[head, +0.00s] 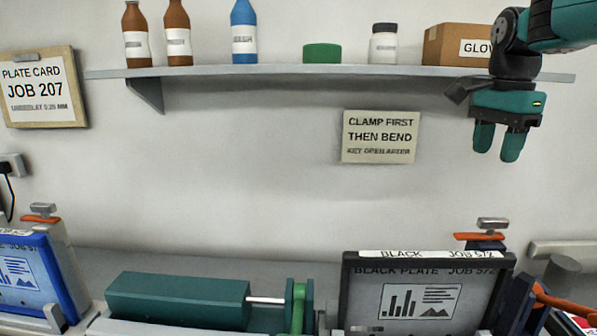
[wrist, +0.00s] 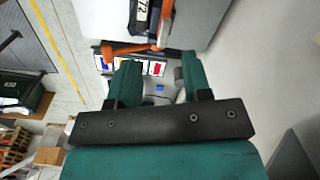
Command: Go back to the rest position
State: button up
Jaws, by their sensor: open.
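My gripper (head: 497,142) hangs at the upper right of the head view, in front of the right end of the shelf, with its fingers pointing down. In the wrist view my gripper (wrist: 156,80) shows two green fingers apart with nothing held between them. It is open and empty, well above the black plate unit (head: 428,290). That unit stands at the lower right, labelled BLACK JOB 572, with an orange-handled clamp (head: 482,237) behind its top edge.
A shelf (head: 230,71) carries bottles, a green item (head: 322,53), a white jar (head: 383,45) and a glove box (head: 455,45) close to my arm. A blue unit (head: 40,270) stands at the lower left.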

jog(key=s+a+f+n+y+b, duration=0.1)
jog(key=s+a+f+n+y, duration=0.1)
jog(key=s+a+f+n, duration=0.6)
jog(key=s+a+f+n+y+b, duration=0.2)
jog(key=s+a+f+n, duration=0.7)
jog(key=s+a+n, duration=0.5)
jog(key=s, duration=0.3)
jog(key=shift+f, duration=0.3)
